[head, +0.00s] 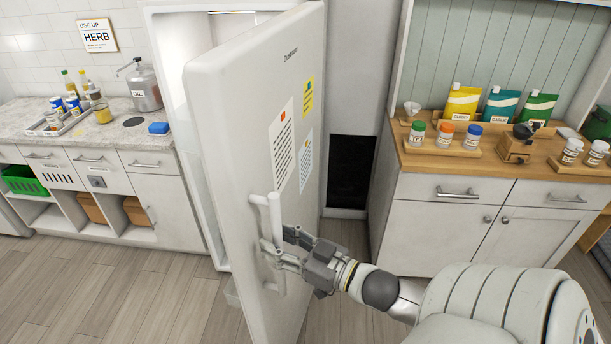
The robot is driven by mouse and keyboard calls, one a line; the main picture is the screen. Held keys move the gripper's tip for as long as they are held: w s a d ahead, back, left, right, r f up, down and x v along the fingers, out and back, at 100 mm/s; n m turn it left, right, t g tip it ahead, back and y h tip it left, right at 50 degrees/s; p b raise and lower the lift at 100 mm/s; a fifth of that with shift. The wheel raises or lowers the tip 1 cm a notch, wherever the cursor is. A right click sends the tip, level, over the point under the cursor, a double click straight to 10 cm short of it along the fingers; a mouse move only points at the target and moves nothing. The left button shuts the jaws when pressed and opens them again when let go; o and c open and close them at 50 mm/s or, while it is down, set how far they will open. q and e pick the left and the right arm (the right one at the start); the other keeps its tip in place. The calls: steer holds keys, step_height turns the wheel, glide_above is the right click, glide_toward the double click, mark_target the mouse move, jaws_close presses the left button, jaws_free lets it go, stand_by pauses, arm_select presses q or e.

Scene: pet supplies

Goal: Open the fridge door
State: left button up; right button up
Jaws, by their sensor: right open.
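The white fridge door (235,130) stands ajar in the middle of the head view, swung out from the fridge body (172,60), and part of the lit interior shows on its left. Papers and a yellow note are stuck to the door's front. The vertical door handle (275,215) is on the lower part of the door. My right gripper (276,250) is open, with its fingers at the handle's lower part. I cannot tell whether they touch it. My left gripper is not in view.
A counter (130,107) with bottles, a tray and a metal dispenser (143,85) is on the left. A wooden-topped cabinet (455,160) with pouches, jars and a grinder (517,145) is on the right. Wood floor (130,290) is clear at front left.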

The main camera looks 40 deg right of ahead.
steer(key=v, duration=1.1)
steer(key=shift+s+d+f, duration=0.1)
stand_by(0.4)
